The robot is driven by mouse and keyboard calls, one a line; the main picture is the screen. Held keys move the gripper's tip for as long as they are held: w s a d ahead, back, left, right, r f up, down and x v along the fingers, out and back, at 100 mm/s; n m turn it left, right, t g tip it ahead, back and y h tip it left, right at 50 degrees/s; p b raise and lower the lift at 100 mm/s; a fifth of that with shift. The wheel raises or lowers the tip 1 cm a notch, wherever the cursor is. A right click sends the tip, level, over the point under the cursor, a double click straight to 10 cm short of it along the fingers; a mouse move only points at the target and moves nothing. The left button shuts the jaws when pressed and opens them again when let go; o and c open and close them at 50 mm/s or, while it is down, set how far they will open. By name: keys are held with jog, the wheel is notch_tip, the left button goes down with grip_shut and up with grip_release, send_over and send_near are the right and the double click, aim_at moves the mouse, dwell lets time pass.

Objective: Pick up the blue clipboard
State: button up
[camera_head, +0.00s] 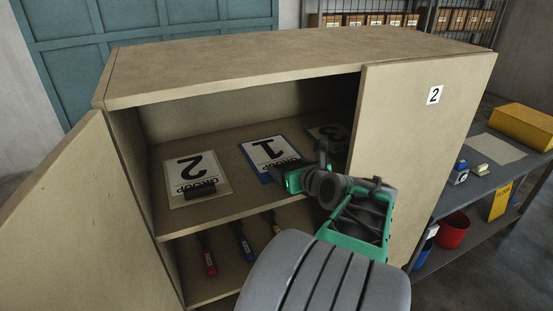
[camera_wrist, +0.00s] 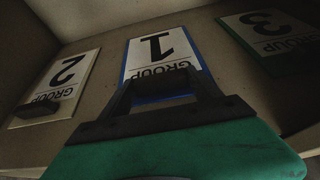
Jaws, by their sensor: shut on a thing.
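The blue clipboard (camera_head: 266,150) carries a white sheet marked GROUP 1 and lies on the upper shelf of the open cabinet, between two other clipboards. It also shows in the wrist view (camera_wrist: 155,52), with its blue rim around the sheet. My gripper (camera_head: 287,174) reaches in from the front right and is shut on the blue clipboard's near edge, at its dark clip. In the wrist view the dark fingers (camera_wrist: 166,88) close over that end and hide part of it. I cannot tell whether the clipboard is clear of the shelf.
A beige clipboard (camera_head: 196,176) marked 2 lies left, and a green-edged clipboard marked 3 (camera_wrist: 264,35) lies right. The cabinet's left door (camera_head: 70,215) stands open; the right door (camera_head: 425,140) is beside my arm. Several tools (camera_head: 243,240) lie on the lower shelf.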

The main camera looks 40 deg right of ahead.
jog(key=c, duration=0.6)
jog(key=shift+c, duration=0.3)
jog(key=shift+r, duration=0.15)
